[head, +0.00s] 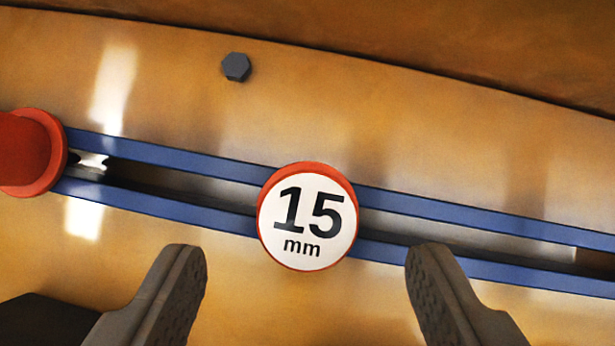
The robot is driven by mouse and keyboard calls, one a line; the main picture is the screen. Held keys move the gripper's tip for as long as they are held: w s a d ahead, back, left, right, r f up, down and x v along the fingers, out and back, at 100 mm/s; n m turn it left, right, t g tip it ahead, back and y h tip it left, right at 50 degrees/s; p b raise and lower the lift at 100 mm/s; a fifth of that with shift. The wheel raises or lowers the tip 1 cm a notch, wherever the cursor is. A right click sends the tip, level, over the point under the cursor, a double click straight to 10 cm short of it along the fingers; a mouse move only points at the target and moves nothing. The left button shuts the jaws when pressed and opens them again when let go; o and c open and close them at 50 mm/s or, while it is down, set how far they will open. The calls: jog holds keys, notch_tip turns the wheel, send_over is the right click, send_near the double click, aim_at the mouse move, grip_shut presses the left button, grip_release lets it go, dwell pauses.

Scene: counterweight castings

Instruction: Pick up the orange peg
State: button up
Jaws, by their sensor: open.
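An orange-red peg (308,217) stands in the middle of the view, seen from its top end. Its round white face reads "15 mm" inside an orange-red rim. It sits at a slot between two blue rails (190,207); how deep it goes in is hidden by its own top. My gripper (307,262) is open, with one dark finger to the lower left and one to the lower right of the peg. Neither finger touches the peg in this view.
A second red-orange flanged piece (30,153) stands at the left edge of the slot. A dark hexagonal bolt head (236,67) sits on the tan metal surface (420,130) above the rails. The slot right of the peg is empty.

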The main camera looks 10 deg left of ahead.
aim_at(308, 232)
jog(key=shift+x, duration=2.65)
jog(key=shift+c, duration=0.2)
jog(key=c, duration=0.8)
notch_tip(308, 232, up, 10)
jog(key=shift+r, duration=0.1)
jog(key=shift+d, duration=0.1)
